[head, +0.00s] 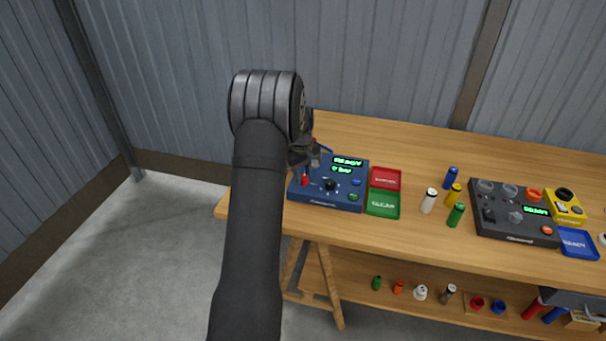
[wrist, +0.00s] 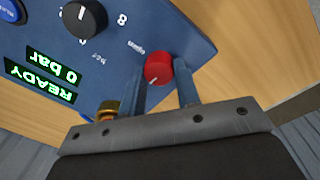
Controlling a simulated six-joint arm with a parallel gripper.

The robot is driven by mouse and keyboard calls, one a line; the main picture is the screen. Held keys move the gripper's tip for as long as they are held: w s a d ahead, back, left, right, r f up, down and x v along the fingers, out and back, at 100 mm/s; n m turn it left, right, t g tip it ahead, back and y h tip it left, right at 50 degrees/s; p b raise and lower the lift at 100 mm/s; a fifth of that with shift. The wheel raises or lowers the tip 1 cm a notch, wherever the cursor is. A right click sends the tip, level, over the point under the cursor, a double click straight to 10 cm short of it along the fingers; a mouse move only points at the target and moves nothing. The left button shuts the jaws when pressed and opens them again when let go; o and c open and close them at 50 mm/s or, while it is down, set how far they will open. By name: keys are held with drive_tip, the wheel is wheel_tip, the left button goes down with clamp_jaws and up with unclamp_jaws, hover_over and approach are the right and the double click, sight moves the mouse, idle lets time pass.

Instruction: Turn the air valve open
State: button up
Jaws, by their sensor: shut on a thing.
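The blue panel (head: 328,198) stands at the left end of the bench. Its red knob (head: 305,181), which I take to be the air valve, also shows in the wrist view (wrist: 158,69) beside small upside-down lettering. My gripper (wrist: 160,82) is shut on the red knob, with one finger on each side of it. In the head view my gripper (head: 304,160) is at the panel's back left, partly hidden by my arm. The panel's green display (wrist: 40,76) reads READY and 0 bar. A small white mark shows on the knob's face.
A black numbered knob (wrist: 84,18) and a blue button (wrist: 8,12) sit near the red knob. A brass fitting (wrist: 107,110) is close to my gripper. Red (head: 385,178) and green (head: 383,204) trays, several small bottles and a dark panel (head: 514,212) lie to the right.

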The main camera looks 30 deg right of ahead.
sight(302, 175)
drive_tip(key=m, duration=0.3)
drive_tip(key=shift+m, duration=0.4)
drive_tip(key=m, duration=0.4)
drive_tip(key=shift+d+m, duration=0.1)
drive_tip(key=shift+m, duration=0.2)
drive_tip(key=m, duration=0.4)
drive_tip(key=shift+m, duration=0.3)
drive_tip(key=shift+d+m+g, duration=0.1)
drive_tip(key=shift+m+g, duration=0.2)
drive_tip(key=shift+m, duration=1.8)
drive_tip(key=o, duration=1)
drive_tip(key=shift+c, duration=0.2)
wheel_tip(302, 175, up, 18)
drive_tip(key=shift+w+f, duration=0.25)
drive_tip(key=shift+w, duration=0.15)
